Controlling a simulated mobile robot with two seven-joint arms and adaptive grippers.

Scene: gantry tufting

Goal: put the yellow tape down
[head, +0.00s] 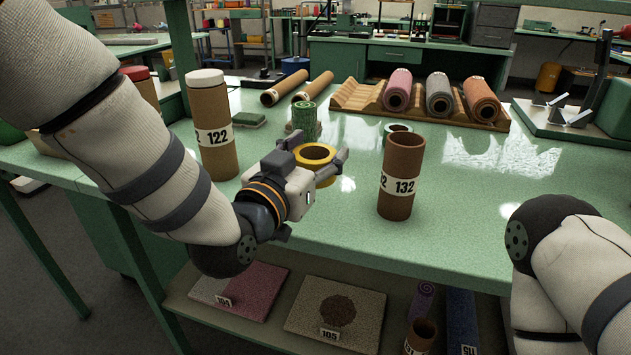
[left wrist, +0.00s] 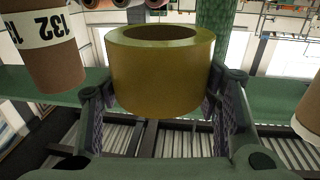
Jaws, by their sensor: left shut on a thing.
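A roll of yellow tape (head: 315,154) is at my left gripper (head: 328,165) over the green table (head: 300,215). In the left wrist view, the yellow tape (left wrist: 160,75) sits between the two fingers of my left gripper (left wrist: 162,110), which are shut on its sides. Its hole faces up in the head view. Whether its underside touches the table is hidden by the gripper. My right arm is at the right edge of the head view, and its gripper is out of sight.
A tube marked 132 (head: 400,180) stands right of the tape, and a white-capped tube marked 122 (head: 212,130) stands left. A wooden rack (head: 355,96) holds several rolls. Right of tube 132 is clear.

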